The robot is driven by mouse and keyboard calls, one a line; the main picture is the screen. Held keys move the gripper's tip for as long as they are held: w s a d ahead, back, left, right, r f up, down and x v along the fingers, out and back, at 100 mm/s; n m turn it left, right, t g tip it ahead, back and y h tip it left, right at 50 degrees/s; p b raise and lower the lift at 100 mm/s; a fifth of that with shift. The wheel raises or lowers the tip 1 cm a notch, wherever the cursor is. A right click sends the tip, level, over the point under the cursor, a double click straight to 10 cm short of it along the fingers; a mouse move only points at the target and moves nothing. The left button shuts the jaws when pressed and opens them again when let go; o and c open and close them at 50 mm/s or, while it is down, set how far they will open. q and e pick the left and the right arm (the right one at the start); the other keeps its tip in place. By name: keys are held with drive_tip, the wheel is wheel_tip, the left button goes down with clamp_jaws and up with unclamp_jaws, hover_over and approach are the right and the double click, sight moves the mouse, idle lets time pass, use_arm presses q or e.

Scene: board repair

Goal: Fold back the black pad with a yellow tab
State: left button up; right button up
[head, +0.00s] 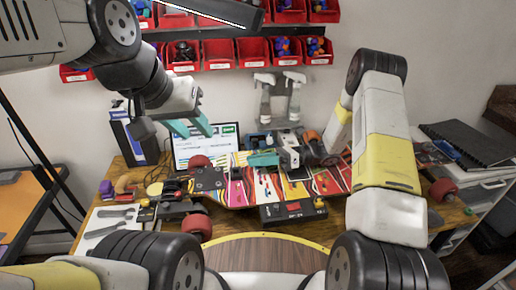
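A colourful skateboard (236,190) lies across the workbench. A flat black pad-like plate (208,178) sits on its left end; I cannot make out a yellow tab on it, so I cannot tell if it is the named pad. My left gripper (191,127) hangs above the board's left part, in front of the monitor. Its two teal fingers are apart, with nothing between them. My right gripper (278,161) is low over the middle of the board. One teal finger shows clearly; its grip is partly hidden by its own body.
A black box with a red display (293,212) stands at the board's front edge. Flat grey tools (107,224) lie on a white sheet at left. A monitor (205,143) and spray bottles (294,95) are behind. Red bins (217,53) line the wall.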

drive_tip(key=shift+c, duration=0.2)
clamp_jaws()
idle(1.1)
